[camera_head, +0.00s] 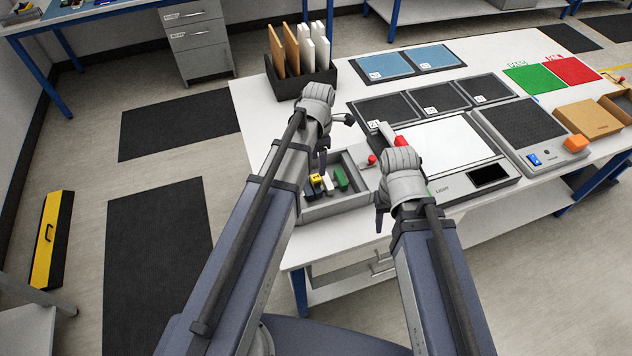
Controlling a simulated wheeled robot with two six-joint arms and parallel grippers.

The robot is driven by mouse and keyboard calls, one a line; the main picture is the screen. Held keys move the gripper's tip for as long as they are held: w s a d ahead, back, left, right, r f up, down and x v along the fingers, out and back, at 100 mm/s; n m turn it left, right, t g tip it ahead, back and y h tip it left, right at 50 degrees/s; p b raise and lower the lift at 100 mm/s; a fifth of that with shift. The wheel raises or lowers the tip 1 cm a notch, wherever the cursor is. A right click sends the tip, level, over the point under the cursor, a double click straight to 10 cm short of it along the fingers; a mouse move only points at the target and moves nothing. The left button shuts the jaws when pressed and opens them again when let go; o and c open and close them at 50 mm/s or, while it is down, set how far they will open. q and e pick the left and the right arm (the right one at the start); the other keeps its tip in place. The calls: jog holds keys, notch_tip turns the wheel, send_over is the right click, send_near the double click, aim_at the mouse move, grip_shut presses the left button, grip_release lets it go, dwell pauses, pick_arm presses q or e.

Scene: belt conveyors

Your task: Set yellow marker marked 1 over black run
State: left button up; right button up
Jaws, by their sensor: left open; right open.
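A small yellow marker (316,180) stands in the grey open tray (336,209) at the table's front left; its number is too small to read. White and green pieces (341,178) are beside it. A row of black pads (437,97) lies behind the white-plated device; I cannot tell whether this is the black run. My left gripper (335,142) is open and empty, above the tray's back left, close to the yellow marker. My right gripper (381,200) is open and empty at the tray's right side. My arms hide parts of the tray and table.
A black rack (302,82) with brown and white boards stands at the back left. Blue pads (433,56), a green mat (528,79) and a red mat (572,71) lie behind.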

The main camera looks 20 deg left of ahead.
aim_at(318, 176)
pick_arm(q)
jog(key=shift+f, duration=0.1)
jog(key=f+b, duration=0.5)
jog(key=shift+s+d, duration=0.15)
jog(key=shift+s, duration=0.25)
grip_shut()
dwell(0.4)
